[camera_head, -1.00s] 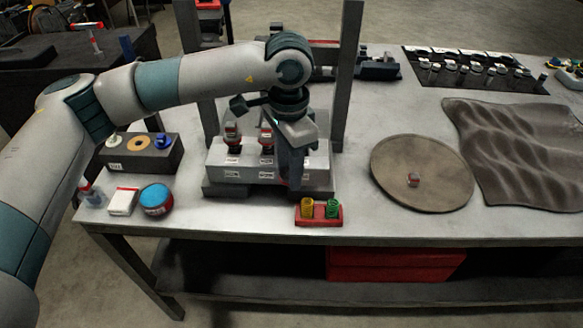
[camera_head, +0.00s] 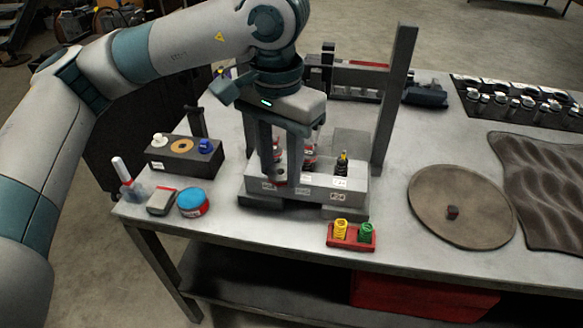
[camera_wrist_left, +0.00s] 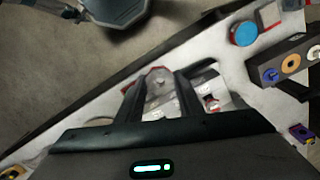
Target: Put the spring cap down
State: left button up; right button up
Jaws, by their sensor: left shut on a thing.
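My left gripper (camera_head: 283,178) is low over the left part of a light grey block (camera_head: 325,187) on the bench. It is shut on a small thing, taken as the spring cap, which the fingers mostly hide. In the left wrist view the fingertips (camera_wrist_left: 155,78) close around something small and greyish, too blurred to make out. Further upright parts with red stand behind the fingers. My right gripper is not in view.
A dark box (camera_head: 185,158) with white, orange and blue round parts stands left, behind a blue-topped tin (camera_head: 193,203). A red tray (camera_head: 351,238) with yellow and green springs lies in front. A round brown mat (camera_head: 462,205) is right. A dark post (camera_head: 396,100) rises behind the block.

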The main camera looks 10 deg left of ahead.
pick_arm(q)
jog(key=shift+r, duration=0.1)
dwell(0.3)
jog(key=w+d+n, duration=0.4)
jog(key=w+d, duration=0.5)
jog(key=d, duration=0.1)
jog(key=shift+w+d+n, duration=0.25)
jog(key=shift+d+n, duration=0.05)
